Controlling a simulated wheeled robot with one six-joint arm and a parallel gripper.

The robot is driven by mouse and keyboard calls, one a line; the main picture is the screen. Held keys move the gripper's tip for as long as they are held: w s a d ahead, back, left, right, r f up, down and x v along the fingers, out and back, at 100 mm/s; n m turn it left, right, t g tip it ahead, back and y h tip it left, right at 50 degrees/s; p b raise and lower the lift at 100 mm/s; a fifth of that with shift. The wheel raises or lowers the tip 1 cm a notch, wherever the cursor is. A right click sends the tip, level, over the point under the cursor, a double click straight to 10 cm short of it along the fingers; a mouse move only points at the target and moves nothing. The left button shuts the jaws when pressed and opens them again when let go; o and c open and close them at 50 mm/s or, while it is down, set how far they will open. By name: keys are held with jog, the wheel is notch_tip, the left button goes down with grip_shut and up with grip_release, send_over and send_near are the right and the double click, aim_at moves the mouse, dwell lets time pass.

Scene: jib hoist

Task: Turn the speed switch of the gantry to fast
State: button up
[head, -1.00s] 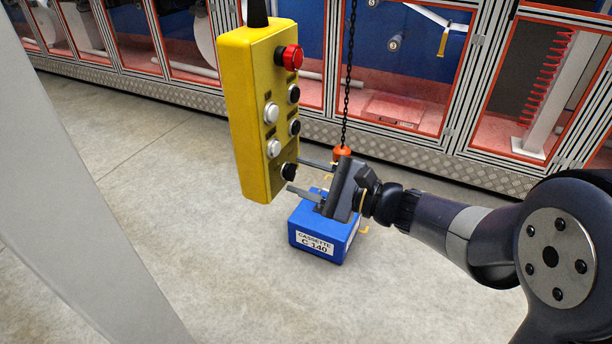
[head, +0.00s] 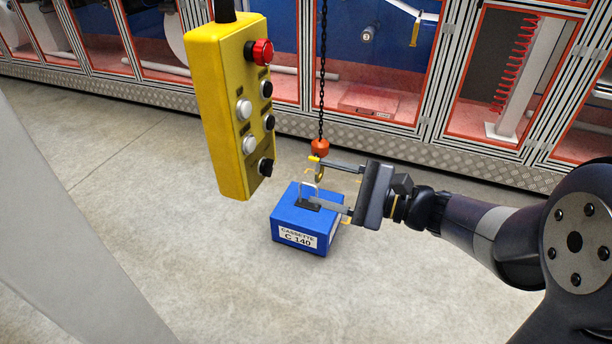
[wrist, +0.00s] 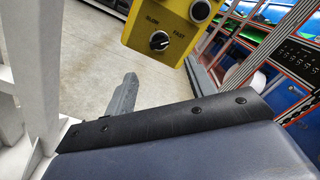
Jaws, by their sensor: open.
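The yellow control pendant (head: 222,110) hangs at the centre left in the head view. Its black speed switch (head: 265,167) is the lowest control on its face. In the wrist view the switch (wrist: 159,41) sits between the labels SLOW on the left and FAST on the right. A pale mark on the knob seems to lie toward the FAST side, but it is too small to be sure. My gripper (head: 308,182) is open and empty, to the right of the pendant and apart from it. One finger (wrist: 122,105) shows in the wrist view.
A blue cassette box (head: 303,222) stands on the floor behind my gripper. An orange hoist hook block (head: 320,148) hangs on a chain above it. A red button (head: 260,52) tops the pendant. A grey post (head: 60,220) stands at left; red-framed cabinets line the back.

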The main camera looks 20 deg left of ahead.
aim_at(267, 168)
jog(key=shift+d, duration=0.9)
jog(key=shift+a, duration=0.15)
jog(key=a, duration=1)
jog(key=shift+w+a, duration=0.25)
jog(key=shift+w, duration=0.15)
